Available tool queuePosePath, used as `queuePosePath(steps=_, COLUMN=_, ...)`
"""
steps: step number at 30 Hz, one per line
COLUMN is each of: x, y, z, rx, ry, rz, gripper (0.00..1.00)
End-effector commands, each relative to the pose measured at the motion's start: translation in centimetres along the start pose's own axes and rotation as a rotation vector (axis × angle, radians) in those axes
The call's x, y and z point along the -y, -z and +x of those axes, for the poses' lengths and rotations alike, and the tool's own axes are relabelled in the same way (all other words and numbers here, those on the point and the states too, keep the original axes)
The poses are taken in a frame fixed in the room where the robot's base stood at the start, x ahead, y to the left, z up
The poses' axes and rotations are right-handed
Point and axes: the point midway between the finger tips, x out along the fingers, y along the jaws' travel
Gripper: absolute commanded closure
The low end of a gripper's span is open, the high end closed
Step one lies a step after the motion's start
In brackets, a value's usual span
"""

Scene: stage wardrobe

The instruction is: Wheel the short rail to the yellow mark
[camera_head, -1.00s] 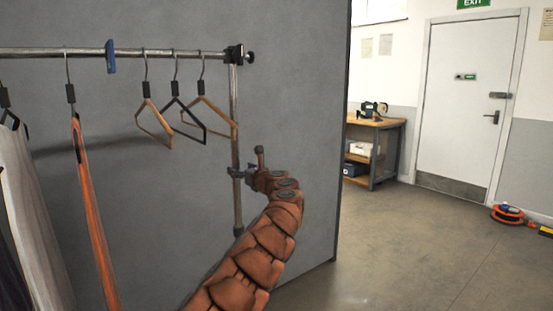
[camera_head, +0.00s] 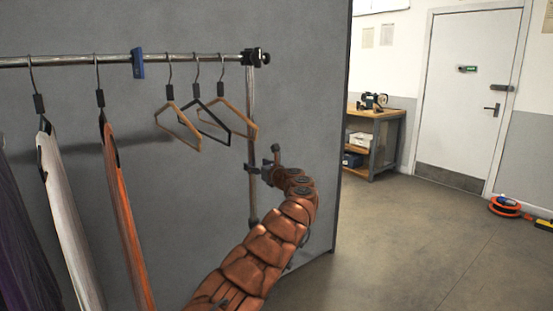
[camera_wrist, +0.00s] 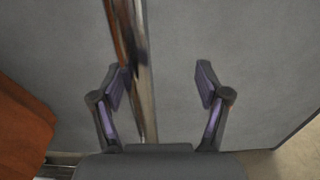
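The short rail (camera_head: 190,58) is a metal clothes rail with an upright post (camera_head: 252,150) at its right end, standing before a grey panel. Several hangers and garments hang on it. My gripper (camera_head: 262,169) is at the post, about midway up. In the wrist view the post (camera_wrist: 138,70) runs between the two open fingers (camera_wrist: 162,78), close to the left one. I cannot tell whether that finger touches it. The right finger is clear of the post. The rail's base is hidden, and I cannot make out a yellow mark on the floor.
The grey panel (camera_head: 300,60) stands close behind the rail and ends right of my arm. Beyond it are a workbench (camera_head: 385,130), a white door (camera_head: 465,95) and an orange cable reel (camera_head: 504,206) beside a small yellow item (camera_head: 545,226). The floor between is clear.

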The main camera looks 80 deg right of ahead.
Motion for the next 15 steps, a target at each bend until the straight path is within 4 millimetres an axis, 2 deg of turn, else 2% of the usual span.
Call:
queuePosePath(steps=1, x=0.7, y=0.0, z=-0.2, rx=-0.004, ry=0.006, rz=0.001, gripper=0.29)
queuePosePath(steps=15, x=3.6, y=-0.1, z=-0.2, rx=-0.002, ry=0.004, rz=0.000, gripper=0.29)
